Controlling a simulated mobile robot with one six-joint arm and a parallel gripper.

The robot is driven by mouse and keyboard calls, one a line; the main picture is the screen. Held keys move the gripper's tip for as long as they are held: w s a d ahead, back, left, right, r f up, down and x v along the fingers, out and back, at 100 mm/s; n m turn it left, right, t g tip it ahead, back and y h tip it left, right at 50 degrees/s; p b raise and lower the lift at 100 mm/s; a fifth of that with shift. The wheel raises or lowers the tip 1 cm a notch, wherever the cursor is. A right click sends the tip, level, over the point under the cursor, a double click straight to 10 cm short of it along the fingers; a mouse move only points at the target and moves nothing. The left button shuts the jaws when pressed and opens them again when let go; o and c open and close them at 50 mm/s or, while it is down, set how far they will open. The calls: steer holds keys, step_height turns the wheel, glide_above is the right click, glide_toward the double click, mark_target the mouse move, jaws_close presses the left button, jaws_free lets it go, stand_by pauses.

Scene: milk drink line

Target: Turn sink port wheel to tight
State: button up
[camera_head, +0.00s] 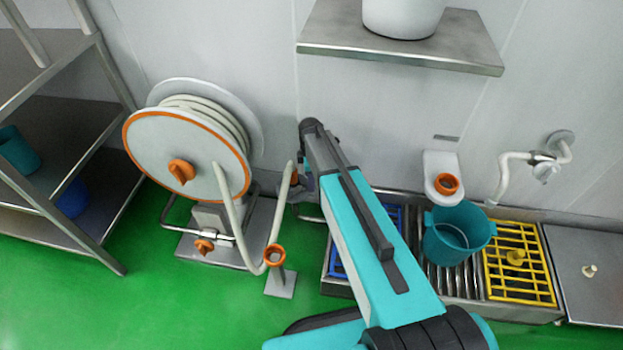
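A white fixture (443,168) with an orange ring (447,184) is on the wall above the sink (470,278). I cannot tell for sure whether this ring is the sink port wheel, or how tight any wheel is. My teal arm reaches from the lower right up to the left, in front of the sink's left part. My gripper (302,186) is small and partly hidden at the arm's far end, beside the upper end of a pale hose (283,205). I cannot tell whether it touches the hose or is open or shut.
A hose reel (158,140) with orange knobs stands left of my arm, near an orange ring on a small stand (274,256). A teal bucket (445,247) sits on the sink, beside a yellow grate (500,290). A wall shelf (400,58) overhangs. Green floor is clear at lower left.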

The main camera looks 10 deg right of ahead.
steer(key=c, duration=1)
steer(key=shift+d, duration=0.2)
steer(key=shift+c, duration=0.2)
steer(key=shift+a, duration=0.1)
